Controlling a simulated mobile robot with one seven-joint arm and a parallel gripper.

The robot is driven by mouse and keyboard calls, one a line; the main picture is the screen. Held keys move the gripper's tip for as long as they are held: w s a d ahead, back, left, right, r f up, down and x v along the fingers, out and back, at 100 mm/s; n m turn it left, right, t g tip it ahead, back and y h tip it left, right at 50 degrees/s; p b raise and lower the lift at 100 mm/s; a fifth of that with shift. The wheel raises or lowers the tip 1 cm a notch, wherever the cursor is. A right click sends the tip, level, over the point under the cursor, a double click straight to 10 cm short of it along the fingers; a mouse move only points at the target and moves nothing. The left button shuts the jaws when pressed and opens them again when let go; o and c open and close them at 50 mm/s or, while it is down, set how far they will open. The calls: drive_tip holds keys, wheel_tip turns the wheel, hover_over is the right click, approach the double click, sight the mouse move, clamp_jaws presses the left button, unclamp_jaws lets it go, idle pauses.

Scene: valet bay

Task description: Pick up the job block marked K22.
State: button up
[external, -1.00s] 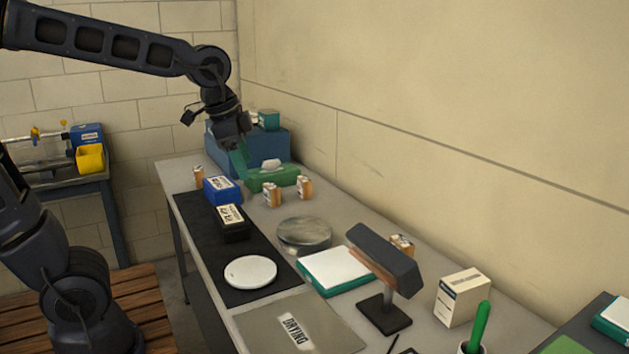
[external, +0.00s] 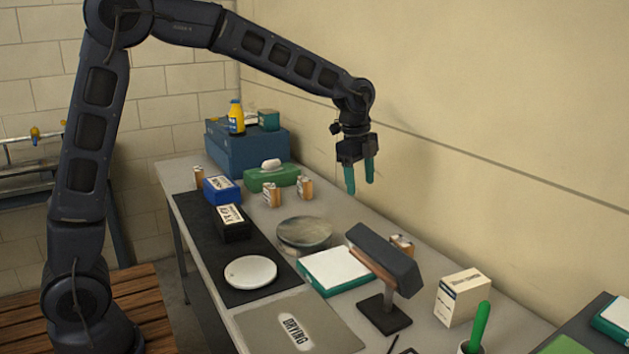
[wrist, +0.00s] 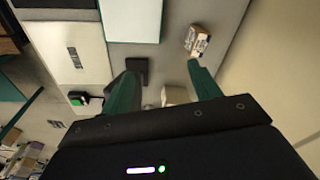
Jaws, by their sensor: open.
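My gripper (external: 360,187) is open and empty, with green fingers pointing down, high above the back of the bench near the wall. Several small wood-coloured blocks with white labels stand on the bench in the external view: one at the far left (external: 198,174), two by the green tissue box (external: 272,195) (external: 304,187), and one partly hidden behind the lamp (external: 401,244). The labels are too small to read, so I cannot tell which is K22. In the wrist view one labelled block (wrist: 197,40) lies beyond the right fingertip, apart from it; my gripper shows there too (wrist: 161,71).
The dark lamp (external: 385,262) stands beside the block behind it. A white carton (external: 461,297), teal-edged pad (external: 337,270), round metal dish (external: 304,232), blue box (external: 222,190), black box (external: 233,226) and drying mat (external: 262,325) occupy the bench. The wall (external: 480,130) is close behind.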

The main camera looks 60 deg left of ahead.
sight(398, 238)
drive_tip(key=w+f+m, duration=0.1)
drive_tip(key=w+f, duration=0.3)
drive_tip(key=w+d+f+m, duration=0.1)
drive_tip(key=w+f+m, duration=0.1)
drive_tip(key=w+f, duration=0.2)
drive_tip(key=w+d+f+m+g, duration=0.1)
drive_tip(key=w+f, duration=0.3)
drive_tip(key=f, duration=0.1)
drive_tip(key=shift+w+m+h, duration=0.4)
drive_tip(key=shift+w+f, duration=0.1)
drive_tip(key=shift+f, duration=0.4)
drive_tip(key=f, duration=0.3)
drive_tip(key=d+f, duration=0.1)
drive_tip(key=f, duration=0.6)
drive_tip(key=shift+d, duration=0.4)
drive_tip(key=c, duration=1.1)
